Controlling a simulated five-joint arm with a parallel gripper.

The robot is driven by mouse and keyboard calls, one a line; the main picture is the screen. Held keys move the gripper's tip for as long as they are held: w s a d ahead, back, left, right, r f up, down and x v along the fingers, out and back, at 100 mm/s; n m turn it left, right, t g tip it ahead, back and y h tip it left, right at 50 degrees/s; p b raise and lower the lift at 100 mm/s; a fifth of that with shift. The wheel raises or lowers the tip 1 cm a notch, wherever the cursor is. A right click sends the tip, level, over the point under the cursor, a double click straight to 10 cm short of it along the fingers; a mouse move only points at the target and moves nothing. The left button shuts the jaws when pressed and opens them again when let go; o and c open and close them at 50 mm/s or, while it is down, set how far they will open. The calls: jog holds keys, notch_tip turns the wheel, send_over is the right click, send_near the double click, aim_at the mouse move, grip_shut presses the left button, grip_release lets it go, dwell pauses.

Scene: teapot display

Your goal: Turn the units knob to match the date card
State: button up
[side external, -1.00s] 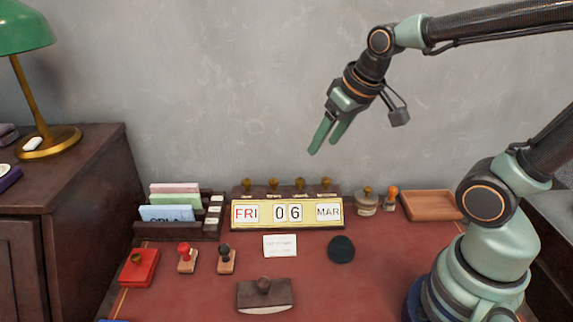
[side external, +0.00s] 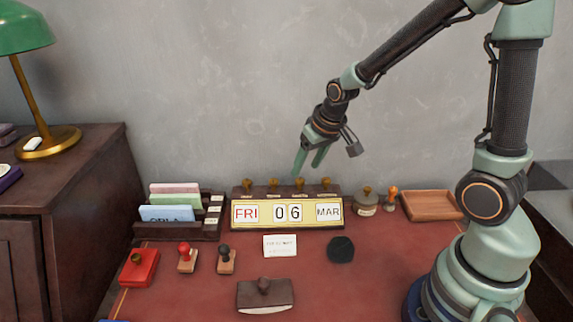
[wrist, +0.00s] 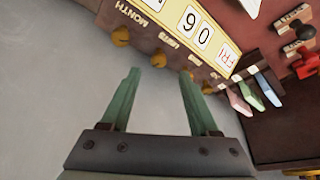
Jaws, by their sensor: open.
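The calendar (side external: 287,226) has a yellow face reading FRI 06 MAR and stands at the back of the red desk. Four brass knobs line its top. The units knob (side external: 299,184) is third from the left; in the wrist view it (wrist: 159,60) shows between and just beyond my fingertips. My gripper (side external: 308,171) is open and empty, pointing down above the units knob, apart from it. The date card (side external: 280,245) lies in front of the calendar. Its print is too small to read. Its white corner shows in the wrist view (wrist: 250,7).
The tens knob (side external: 273,184) and month knob (side external: 325,184) flank the units knob closely. A card rack (side external: 178,230) stands left of the calendar. Stamps (side external: 366,203) and a wooden tray (side external: 430,205) stand right. A rocker blotter (side external: 265,293) is in front. The wall rises behind.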

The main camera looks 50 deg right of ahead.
aim_at(300, 180)
jog(key=shift+x, duration=2.6)
jog(key=shift+c, duration=0.4)
grip_shut()
